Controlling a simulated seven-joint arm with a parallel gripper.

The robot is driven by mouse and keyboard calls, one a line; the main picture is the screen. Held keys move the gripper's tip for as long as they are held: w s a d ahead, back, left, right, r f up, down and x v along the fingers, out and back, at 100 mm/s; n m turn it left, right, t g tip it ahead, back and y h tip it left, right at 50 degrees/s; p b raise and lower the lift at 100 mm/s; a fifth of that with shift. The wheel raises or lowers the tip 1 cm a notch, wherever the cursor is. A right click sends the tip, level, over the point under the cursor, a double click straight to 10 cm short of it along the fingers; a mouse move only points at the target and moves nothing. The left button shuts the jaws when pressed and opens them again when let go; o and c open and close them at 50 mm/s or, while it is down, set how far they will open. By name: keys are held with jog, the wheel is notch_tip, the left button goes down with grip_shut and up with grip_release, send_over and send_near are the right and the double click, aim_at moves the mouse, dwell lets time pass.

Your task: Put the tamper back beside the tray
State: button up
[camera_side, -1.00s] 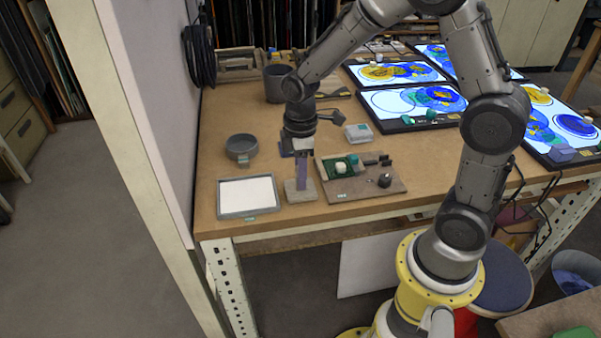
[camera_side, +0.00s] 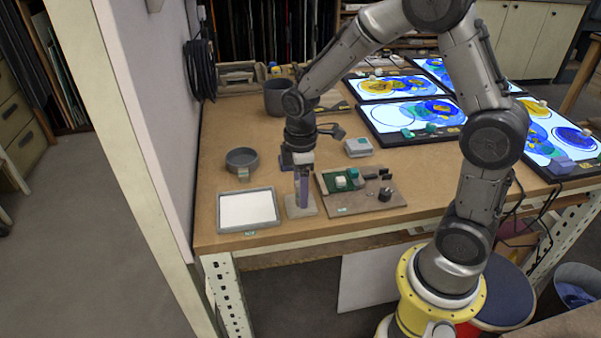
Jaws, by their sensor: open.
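What looks like the tamper, a flat grey square base (camera_side: 300,207) with an upright purple handle (camera_side: 303,188), stands on the brown table. It is just right of a shallow grey-rimmed tray (camera_side: 219,213) with a white inside, with a narrow gap between them. My gripper (camera_side: 303,166) points down at the top of the handle and is open. The fingertips are small and partly merge with the handle, so I cannot tell whether they touch it.
A board (camera_side: 352,206) with a green patch and small blocks lies close on the right. A round grey dish (camera_side: 242,160) is behind the tray. A small pale box (camera_side: 358,147) and a dark pot (camera_side: 279,97) stand farther back. Lit painted panels (camera_side: 412,117) fill the right side.

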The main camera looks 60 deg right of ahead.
jog(key=s+r+t, duration=0.2)
jog(key=s+r, duration=0.1)
jog(key=r, duration=1.5)
jog(key=s+a+f+m+t, duration=0.1)
jog(key=s+m+t, duration=0.2)
jog(key=s+m, duration=0.6)
jog(key=s, duration=0.5)
jog(key=shift+s+a+f+t, duration=0.3)
jog(key=shift+s+a+f, duration=0.1)
jog(key=shift+o, duration=0.2)
